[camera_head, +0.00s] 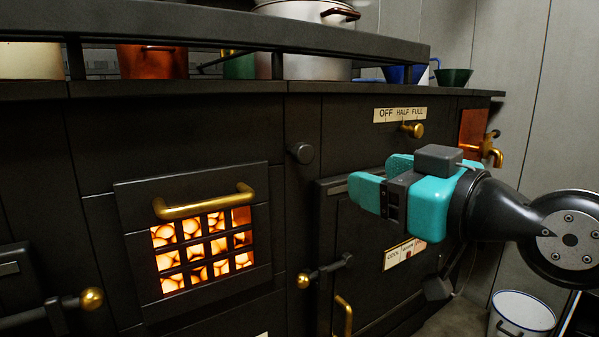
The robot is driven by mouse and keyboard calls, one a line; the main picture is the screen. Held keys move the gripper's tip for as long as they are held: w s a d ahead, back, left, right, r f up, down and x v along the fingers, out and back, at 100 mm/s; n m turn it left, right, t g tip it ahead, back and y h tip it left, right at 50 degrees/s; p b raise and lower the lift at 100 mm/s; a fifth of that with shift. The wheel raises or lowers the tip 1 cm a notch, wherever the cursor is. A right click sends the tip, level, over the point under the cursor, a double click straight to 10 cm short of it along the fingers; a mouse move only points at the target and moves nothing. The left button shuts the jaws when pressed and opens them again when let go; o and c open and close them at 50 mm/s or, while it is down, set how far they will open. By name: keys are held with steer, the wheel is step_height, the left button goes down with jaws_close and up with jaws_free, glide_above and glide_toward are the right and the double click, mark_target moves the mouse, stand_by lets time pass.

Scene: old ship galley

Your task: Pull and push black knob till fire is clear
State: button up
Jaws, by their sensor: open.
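A black round knob (300,153) sticks out of the dark stove front, right of the fire door and above its top right corner. The fire (200,252) glows orange and yellow behind the grid of the fire door (262,205), with bright lumps showing through the openings. My gripper (368,180) has teal fingers and is open. It is in front of the stove to the right of the black knob, apart from it, with its fingers pointing left. Nothing shows between the fingers.
A brass handle (205,201) crosses the fire door. A brass knob (412,130) sits under the OFF HALF FULL label (400,115). A lever with a brass ball (304,281) projects below the black knob. A brass tap (490,152) and a white bucket (522,314) are at right.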

steer(key=w+p, duration=0.1)
steer(key=p, duration=1.1)
glide_toward(307, 150)
steer(key=x, duration=0.2)
steer(key=p+x, duration=0.8)
steer(key=p, duration=0.1)
steer(key=shift+p, duration=0.3)
steer(key=shift+w+a+f+p, duration=0.2)
steer(key=shift+w+a+p, duration=0.25)
steer(key=shift+w+p, duration=0.25)
steer(key=shift+w+a+f+p, duration=0.15)
steer(key=shift+a+f+p, duration=0.05)
steer(key=shift+p, duration=0.1)
